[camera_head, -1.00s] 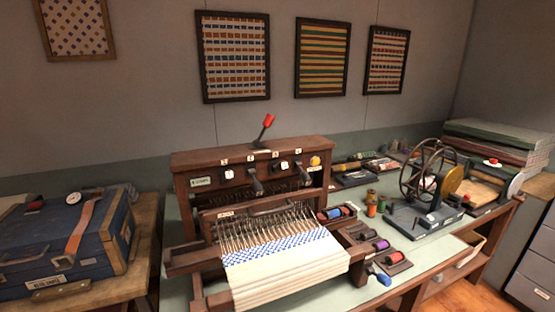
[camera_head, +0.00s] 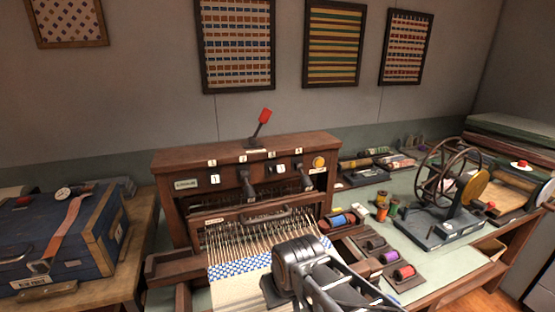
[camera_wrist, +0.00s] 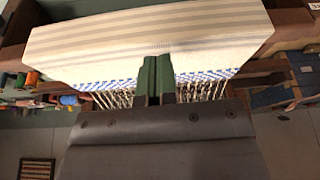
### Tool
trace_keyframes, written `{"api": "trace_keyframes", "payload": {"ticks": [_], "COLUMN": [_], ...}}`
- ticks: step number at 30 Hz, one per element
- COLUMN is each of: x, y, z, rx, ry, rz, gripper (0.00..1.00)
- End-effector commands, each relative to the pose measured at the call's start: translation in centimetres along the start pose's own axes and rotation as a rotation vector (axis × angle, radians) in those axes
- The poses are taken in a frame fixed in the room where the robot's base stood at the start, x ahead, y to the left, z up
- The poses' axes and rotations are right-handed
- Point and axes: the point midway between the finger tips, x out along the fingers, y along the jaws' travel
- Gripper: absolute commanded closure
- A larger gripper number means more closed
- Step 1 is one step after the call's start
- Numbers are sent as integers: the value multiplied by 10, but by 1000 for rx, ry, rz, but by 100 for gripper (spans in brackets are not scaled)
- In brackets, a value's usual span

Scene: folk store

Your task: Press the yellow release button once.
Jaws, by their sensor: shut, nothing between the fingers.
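The yellow button (camera_head: 319,162) is a small round knob at the right end of the upper front panel of the wooden loom (camera_head: 290,147). My gripper shows in the wrist view (camera_wrist: 158,65), with its two dark green fingers together and nothing between them. They overlap the striped cloth and the loom's threads in that view. In the head view my grey wrist is over the right part of the cloth, lower than the button and in front of it, clearly apart from it. The fingertips are hard to make out there. The button does not show in the wrist view.
A red-tipped lever (camera_head: 264,117) stands on top of the loom. Dark levers (camera_head: 304,176) stick out of its front panel. Thread spools (camera_head: 404,272) lie to the right, beside a winding wheel (camera_head: 449,172). A blue case (camera_head: 58,240) is at left.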

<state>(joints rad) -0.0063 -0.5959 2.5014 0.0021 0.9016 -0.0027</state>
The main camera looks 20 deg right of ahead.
Motion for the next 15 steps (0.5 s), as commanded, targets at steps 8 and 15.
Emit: {"api": "trace_keyframes", "payload": {"ticks": [8,15], "x": [0,-3], "y": [0,8], "z": [0,-16], "rx": [0,56], "ry": [0,20], "rz": [0,-6], "gripper": [100,100]}}
